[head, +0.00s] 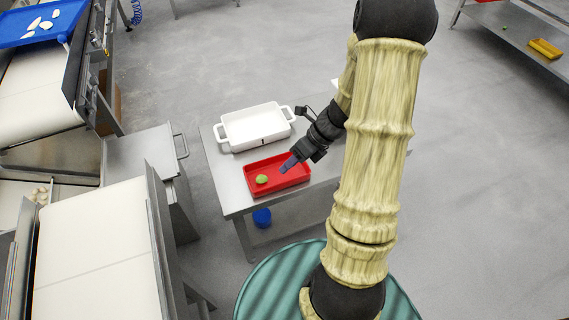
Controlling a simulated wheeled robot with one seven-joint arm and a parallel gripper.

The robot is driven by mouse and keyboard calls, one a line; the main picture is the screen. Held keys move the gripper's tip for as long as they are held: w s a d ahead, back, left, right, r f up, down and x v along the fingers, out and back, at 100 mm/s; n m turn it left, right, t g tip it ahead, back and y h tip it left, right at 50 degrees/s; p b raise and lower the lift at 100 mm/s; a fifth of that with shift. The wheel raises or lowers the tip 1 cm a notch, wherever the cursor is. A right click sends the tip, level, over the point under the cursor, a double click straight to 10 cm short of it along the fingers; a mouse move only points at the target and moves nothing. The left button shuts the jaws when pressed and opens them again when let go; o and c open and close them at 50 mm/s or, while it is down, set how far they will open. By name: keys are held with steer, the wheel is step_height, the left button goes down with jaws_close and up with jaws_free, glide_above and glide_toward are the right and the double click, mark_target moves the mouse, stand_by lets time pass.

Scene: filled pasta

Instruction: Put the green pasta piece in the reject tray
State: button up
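The green pasta piece (262,179) lies in the left part of a red tray (301,181), which looks like the reject tray. The tray rests on a small steel table. My gripper (287,166) reaches in from the upper right, its bluish fingertips over the middle of the red tray. The fingertips are to the right of the green piece, with a gap between them and it. The fingers look close together, but the view is too small to tell whether they are open or shut. I see nothing held between them.
A white two-handled dish (255,127) stands behind the red tray on the steel table (232,197). A blue container (262,217) is beneath the table. Conveyors (95,255) line the left. A yellow tray (546,48) sits on a far-right shelf. Open floor lies behind the table.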

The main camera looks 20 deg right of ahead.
steer(key=s+a+r+n+h, duration=0.3)
steer(key=r+n, duration=0.2)
steer(key=n, duration=1)
steer(key=s+a+r+n+t+h, duration=0.1)
steer(key=s+a+r+n+h, duration=0.2)
steer(key=n, duration=1.2)
steer(key=shift+s+r+h, duration=0.5)
steer(key=shift+s+r, duration=0.2)
steer(key=shift+r, duration=0.2)
